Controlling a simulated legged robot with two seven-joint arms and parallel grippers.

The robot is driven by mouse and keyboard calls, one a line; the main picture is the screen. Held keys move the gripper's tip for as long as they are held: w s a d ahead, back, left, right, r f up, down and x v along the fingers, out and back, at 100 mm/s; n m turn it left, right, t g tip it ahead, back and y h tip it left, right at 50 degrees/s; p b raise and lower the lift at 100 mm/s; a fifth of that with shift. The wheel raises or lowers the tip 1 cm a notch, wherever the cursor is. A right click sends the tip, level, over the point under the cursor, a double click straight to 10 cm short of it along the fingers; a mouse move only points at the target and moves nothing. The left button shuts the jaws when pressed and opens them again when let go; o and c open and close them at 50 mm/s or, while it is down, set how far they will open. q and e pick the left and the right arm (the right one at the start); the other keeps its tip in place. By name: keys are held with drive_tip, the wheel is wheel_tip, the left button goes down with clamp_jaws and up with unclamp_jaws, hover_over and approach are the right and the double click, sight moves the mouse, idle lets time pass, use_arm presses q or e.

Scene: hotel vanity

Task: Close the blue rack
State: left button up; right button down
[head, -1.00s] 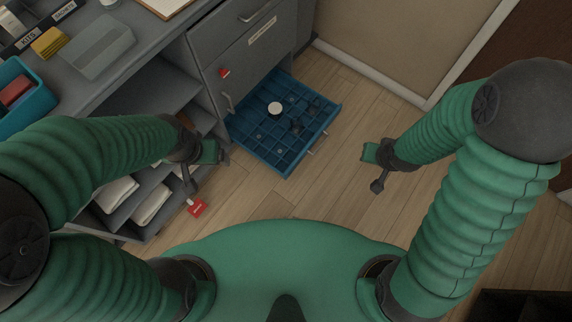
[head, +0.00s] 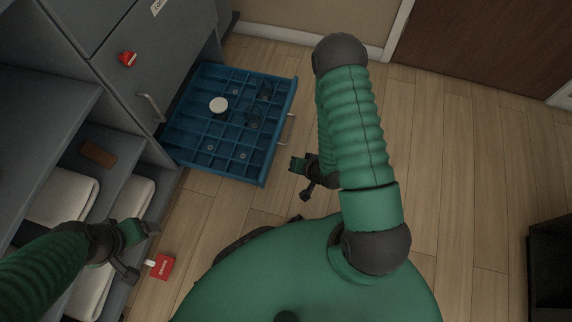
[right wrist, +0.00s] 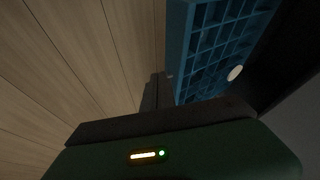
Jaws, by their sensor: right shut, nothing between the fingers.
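The blue rack (head: 262,175) is a shallow, gridded drawer pulled out of the grey cabinet (head: 150,62), low over the floor. It holds a white round item (head: 218,105) and several small dark items. A pale handle (head: 288,129) is on its front. My right gripper (head: 296,164) is shut and empty, just outside the rack's front, below the handle in the head view and apart from it. The right wrist view also shows the rack (right wrist: 181,45) ahead; the fingers are not clear there. My left gripper (head: 147,228) is by the cabinet's lower shelves; its jaw state is unclear.
Folded white towels (head: 62,200) and a brown block (head: 98,153) lie on the shelves. A red tag (head: 161,266) shows near my left gripper. A dark box (head: 550,265) stands at the far right. The wooden floor (head: 450,150) right of the rack is clear.

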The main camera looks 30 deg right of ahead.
use_arm(q)
drive_tip(key=s+b+x, duration=0.1)
drive_tip(key=b+x, duration=0.5)
drive_tip(key=shift+f, duration=0.6)
use_arm(e)
drive_tip(key=w+a+f, duration=0.3)
drive_tip(key=w+f, duration=0.3)
drive_tip(key=w, duration=0.1)
drive_tip(key=shift+w, duration=0.3)
use_arm(q)
drive_tip(key=shift+s, duration=0.1)
